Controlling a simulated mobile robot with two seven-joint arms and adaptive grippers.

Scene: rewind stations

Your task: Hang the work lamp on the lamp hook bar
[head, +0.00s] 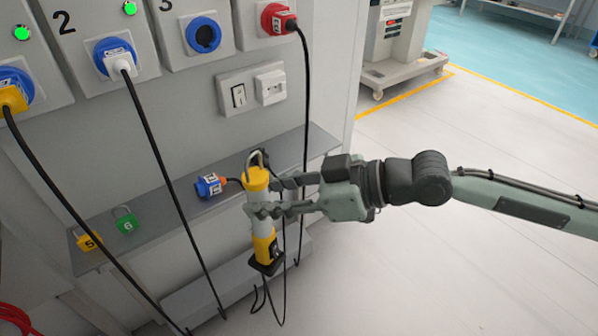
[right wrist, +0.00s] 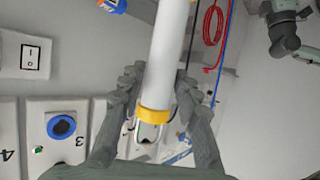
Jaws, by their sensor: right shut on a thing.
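The work lamp (head: 264,228) has a white tube, yellow ends, a black foot and a metal hook on its top. It is roughly upright, held in front of the shelf edge. My right gripper (head: 262,198) is shut around the lamp's upper part, with a finger on each side. In the right wrist view the lamp's white tube (right wrist: 168,55) runs between the fingers of the gripper (right wrist: 159,82), with the yellow collar and hook towards the palm. My left gripper is not seen.
A switch (head: 239,95) is on the wall panel. The floor (head: 450,275) at right is clear.

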